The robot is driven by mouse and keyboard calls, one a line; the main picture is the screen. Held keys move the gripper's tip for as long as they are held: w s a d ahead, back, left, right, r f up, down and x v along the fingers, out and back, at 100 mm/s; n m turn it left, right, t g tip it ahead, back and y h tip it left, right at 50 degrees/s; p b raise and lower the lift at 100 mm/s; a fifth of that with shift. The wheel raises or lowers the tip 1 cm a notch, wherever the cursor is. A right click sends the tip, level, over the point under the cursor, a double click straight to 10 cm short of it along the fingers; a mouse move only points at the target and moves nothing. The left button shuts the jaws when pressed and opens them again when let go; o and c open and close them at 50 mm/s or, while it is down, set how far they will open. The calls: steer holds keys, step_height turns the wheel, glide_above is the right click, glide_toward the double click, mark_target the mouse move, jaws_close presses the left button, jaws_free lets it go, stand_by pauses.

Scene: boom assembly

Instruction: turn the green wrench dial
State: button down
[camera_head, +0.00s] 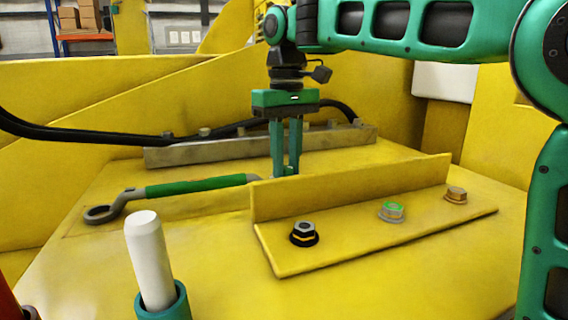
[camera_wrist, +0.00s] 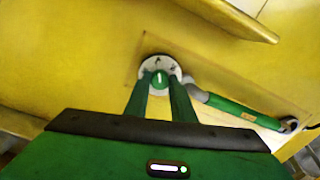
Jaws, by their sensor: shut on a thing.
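The wrench (camera_head: 196,186) has a green handle and lies on the yellow plate, its grey ring end at the left in the head view. It also shows in the wrist view (camera_wrist: 235,108), at the right. At its other end is a round white dial (camera_wrist: 147,69) with dark marks and a green knob (camera_wrist: 160,78) bearing a white line. My gripper (camera_head: 285,172) points straight down at that end. In the wrist view its fingers (camera_wrist: 160,87) are closed on the green knob. The yellow bracket hides the dial in the head view.
An upright yellow bracket (camera_head: 350,187) with several bolts stands right in front of my gripper. A grey metal bar (camera_head: 215,149) and black hoses (camera_head: 90,137) lie behind it. A white peg (camera_head: 150,258) in a teal holder stands at the front left.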

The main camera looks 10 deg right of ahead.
mark_target(286, 166)
steer(key=c, duration=1.5)
jaws_free()
steer(key=shift+r, duration=0.15)
steer(key=shift+r, duration=3.6)
